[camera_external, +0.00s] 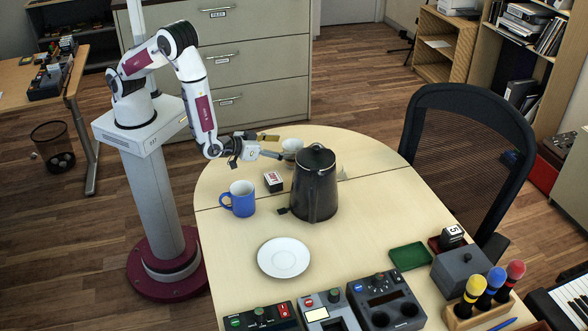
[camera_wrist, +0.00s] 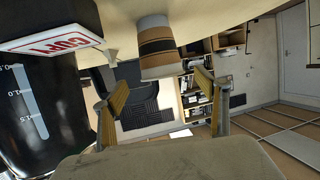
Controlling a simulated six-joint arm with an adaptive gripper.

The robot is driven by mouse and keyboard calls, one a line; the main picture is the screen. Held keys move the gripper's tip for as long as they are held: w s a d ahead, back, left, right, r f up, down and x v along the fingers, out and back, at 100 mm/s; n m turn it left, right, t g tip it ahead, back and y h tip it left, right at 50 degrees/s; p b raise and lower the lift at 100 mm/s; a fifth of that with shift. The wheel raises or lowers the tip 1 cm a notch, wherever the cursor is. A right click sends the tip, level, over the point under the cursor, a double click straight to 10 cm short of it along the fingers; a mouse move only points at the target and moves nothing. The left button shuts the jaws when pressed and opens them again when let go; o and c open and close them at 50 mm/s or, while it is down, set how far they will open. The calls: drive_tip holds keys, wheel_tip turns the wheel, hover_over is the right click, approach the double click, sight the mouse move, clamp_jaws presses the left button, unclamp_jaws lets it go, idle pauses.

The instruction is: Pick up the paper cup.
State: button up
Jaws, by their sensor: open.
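In the wrist view the picture is upside down, and the cup (camera_wrist: 164,48) shows tan and dark bands. My gripper (camera_external: 277,147) is level and open, pointing right toward the cup. Its two yellowish fingers (camera_wrist: 155,88) are wide apart in the wrist view. The cup appears beyond the fingertips and roughly between them, with nothing held. Whether the fingertips overlap its sides cannot be told.
A tall dark pot (camera_external: 314,188) stands close on the near right of the cup; it fills the left of the wrist view (camera_wrist: 30,112). A small black, red and white block (camera_external: 273,181) and a blue mug (camera_external: 239,199) stand nearer. A white plate (camera_external: 284,258) lies in front.

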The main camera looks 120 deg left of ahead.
sight(293, 146)
drive_tip(key=shift+a+f, duration=0.1)
drive_tip(key=shift+a, duration=0.05)
drive_tip(key=shift+x, duration=2.55)
drive_tip(key=shift+s, duration=0.15)
drive_tip(key=c, duration=0.9)
